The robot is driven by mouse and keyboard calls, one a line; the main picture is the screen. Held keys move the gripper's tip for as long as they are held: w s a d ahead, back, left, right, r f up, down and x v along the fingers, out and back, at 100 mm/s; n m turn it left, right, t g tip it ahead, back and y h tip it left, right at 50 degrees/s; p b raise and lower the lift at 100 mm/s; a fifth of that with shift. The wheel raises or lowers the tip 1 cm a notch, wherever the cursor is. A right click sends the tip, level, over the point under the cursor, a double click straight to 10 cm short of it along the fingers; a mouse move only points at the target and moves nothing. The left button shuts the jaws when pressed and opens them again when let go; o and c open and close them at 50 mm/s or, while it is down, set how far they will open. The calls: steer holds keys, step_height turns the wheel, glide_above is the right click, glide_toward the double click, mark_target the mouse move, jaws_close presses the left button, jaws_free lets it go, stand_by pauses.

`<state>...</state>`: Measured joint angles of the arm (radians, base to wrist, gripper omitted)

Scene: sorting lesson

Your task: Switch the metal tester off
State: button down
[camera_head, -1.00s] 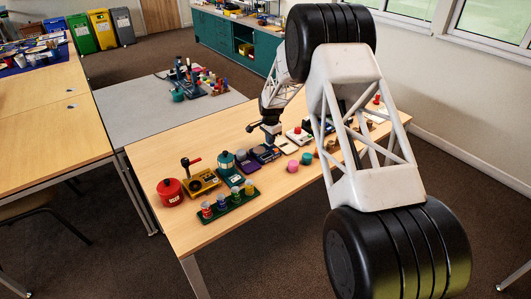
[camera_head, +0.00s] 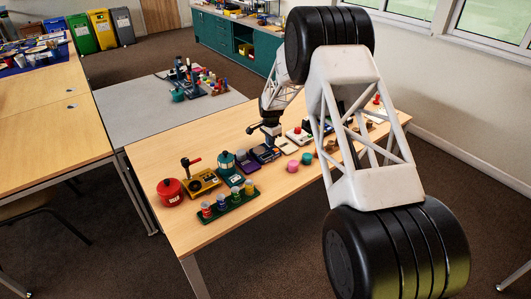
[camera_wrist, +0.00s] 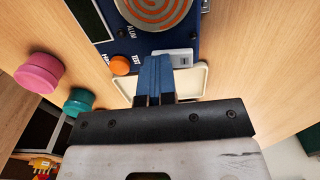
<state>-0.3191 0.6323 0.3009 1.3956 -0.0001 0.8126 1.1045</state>
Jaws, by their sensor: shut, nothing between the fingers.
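The metal tester (camera_head: 263,153) is a dark blue box on the table, left of centre in the head view. In the wrist view its panel (camera_wrist: 127,45) carries an orange-and-grey spiral plate (camera_wrist: 152,10), an orange button (camera_wrist: 120,65) and a pale switch (camera_wrist: 181,53). My gripper (camera_wrist: 156,62) is shut and empty, its blue fingertips at the tester's near edge beside the switch. The fingers overlap part of the switch area. Whether they touch it, and which way it is set, I cannot tell. In the head view my gripper (camera_head: 273,139) is small and dark above the tester's right side.
A cream tray (camera_wrist: 203,80) lies beneath my fingers beside the tester. A pink cylinder (camera_head: 292,166) and a teal one (camera_head: 307,158) stand towards the front edge. A teal-lidded pot (camera_head: 226,164) and a yellow device (camera_head: 203,182) stand left. My arm hides the table's right part.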

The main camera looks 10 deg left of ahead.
steer(key=shift+r, duration=3.45)
